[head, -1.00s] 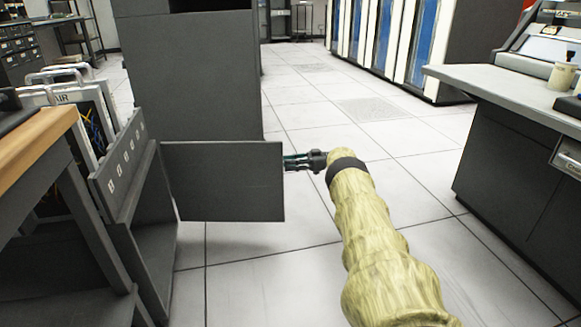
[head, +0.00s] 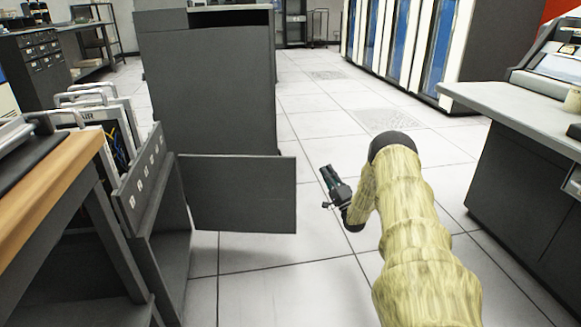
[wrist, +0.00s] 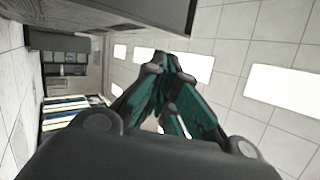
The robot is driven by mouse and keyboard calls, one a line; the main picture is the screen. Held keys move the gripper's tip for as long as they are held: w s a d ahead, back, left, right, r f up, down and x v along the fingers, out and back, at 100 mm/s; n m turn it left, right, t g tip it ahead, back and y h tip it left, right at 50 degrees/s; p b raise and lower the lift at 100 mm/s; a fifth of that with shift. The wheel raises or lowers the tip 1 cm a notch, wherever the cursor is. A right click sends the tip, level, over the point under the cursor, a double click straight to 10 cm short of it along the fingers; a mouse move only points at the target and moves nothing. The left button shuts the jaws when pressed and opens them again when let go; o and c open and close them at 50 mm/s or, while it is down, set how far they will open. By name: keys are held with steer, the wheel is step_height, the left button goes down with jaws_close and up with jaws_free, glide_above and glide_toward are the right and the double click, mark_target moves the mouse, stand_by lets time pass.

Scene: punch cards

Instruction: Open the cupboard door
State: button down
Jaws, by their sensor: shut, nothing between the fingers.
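The cupboard door (head: 240,195) is a dark grey panel in the head view, swung out from the low grey cupboard (head: 172,250) on the left. It stands well open, its free edge toward the right. My gripper (head: 327,171) is to the right of that free edge, apart from it, with a strip of floor between. Its fingers are shut and empty. In the wrist view the shut green and black fingertips (wrist: 170,65) show in the middle. The cupboard's inside is mostly hidden from the head view.
A tall grey cabinet (head: 210,90) stands behind the door. A wooden-topped table (head: 50,195) is at left, and a grey desk console (head: 530,180) at right. Blue and white cabinets (head: 400,45) stand at the back. The tiled floor between is clear.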

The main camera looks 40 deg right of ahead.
steer(key=s+a+r+m+g+h+p, duration=0.1)
steer(key=s+a+m+g+h+p, duration=0.1)
steer(key=a+m+g+h, duration=1)
steer(key=m+y+p, duration=0.3)
steer(key=m+y, duration=0.1)
steer(key=m, duration=1)
glide_toward(290, 164)
steer(key=shift+g, duration=0.4)
steer(key=b+x, duration=0.4)
steer(key=x, duration=0.2)
steer(key=shift+w+a+b, duration=0.15)
steer(key=shift+a+b, duration=0.1)
steer(key=shift+b, duration=0.15)
steer(key=shift+w+d+r, duration=0.1)
steer(key=shift+w+d, duration=0.3)
steer(key=shift+d, duration=0.1)
